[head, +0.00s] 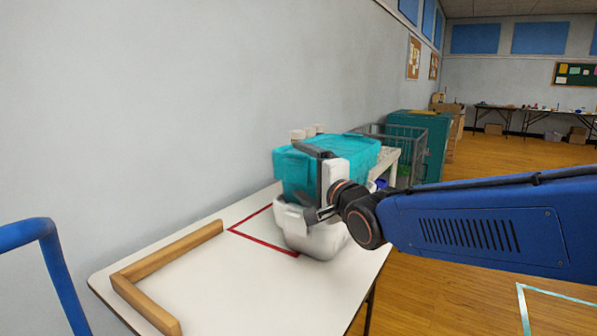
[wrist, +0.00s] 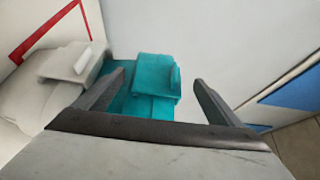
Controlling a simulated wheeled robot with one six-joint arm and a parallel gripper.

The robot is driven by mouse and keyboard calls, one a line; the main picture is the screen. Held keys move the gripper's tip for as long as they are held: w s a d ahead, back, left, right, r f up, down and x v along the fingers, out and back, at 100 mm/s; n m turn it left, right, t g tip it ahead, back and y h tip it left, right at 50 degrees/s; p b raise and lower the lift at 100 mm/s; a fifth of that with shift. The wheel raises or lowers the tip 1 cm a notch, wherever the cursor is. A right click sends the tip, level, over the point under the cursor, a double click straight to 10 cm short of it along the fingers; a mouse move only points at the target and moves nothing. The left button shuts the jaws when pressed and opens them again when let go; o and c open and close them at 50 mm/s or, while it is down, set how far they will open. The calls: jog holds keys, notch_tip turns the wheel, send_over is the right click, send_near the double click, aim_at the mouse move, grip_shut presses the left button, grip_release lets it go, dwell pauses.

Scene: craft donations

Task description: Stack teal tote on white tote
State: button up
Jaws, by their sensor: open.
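The teal tote (head: 297,170) sits above the white tote (head: 318,238) in the head view, with its lower edge at the white tote's rim. It looks roughly level, but my gripper hides part of where they meet. My gripper (head: 323,180) is at the teal tote's near side. In the wrist view, my gripper (wrist: 160,82) has its fingers apart, with the teal tote (wrist: 153,78) showing between and beyond them. The white tote (wrist: 62,68) shows at the left there. I cannot tell whether a finger touches the teal tote.
The totes are on a white table (head: 240,285) against a wall. A red line (head: 262,242) marks the tabletop by the white tote. An L-shaped wooden strip (head: 172,255) lies front left. The front of the table is clear.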

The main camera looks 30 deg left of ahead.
jog(key=v, duration=1.5)
jog(key=w+d+f+h, duration=0.2)
jog(key=d+f+h, duration=0.1)
jog(key=d, duration=0.5)
jog(key=w+d+f+n+t+h, duration=0.1)
jog(key=w+d+f+h, duration=0.15)
jog(key=d, duration=0.45)
jog(key=w+d+f+h, duration=0.2)
jog(key=d+f+h, duration=0.15)
jog(key=d, duration=0.45)
jog(key=s+d+f+n+g+h, duration=0.1)
jog(key=s+d+f+h, duration=0.2)
jog(key=d, duration=0.4)
jog(key=s+d+f+n+g, duration=0.1)
jog(key=s+d+f, duration=0.1)
jog(key=d+f, duration=0.35)
jog(key=s+d+f+n+g+h, duration=0.1)
jog(key=s+d+f+g, duration=0.1)
jog(key=s+d, duration=0.4)
jog(key=s+d+f+n+g+h, duration=0.2)
jog(key=s+d+f, duration=0.3)
jog(key=s+d, duration=0.2)
jog(key=s, duration=0.2)
jog(key=shift+s+d+f, duration=0.2)
jog(key=shift+s+f, duration=0.1)
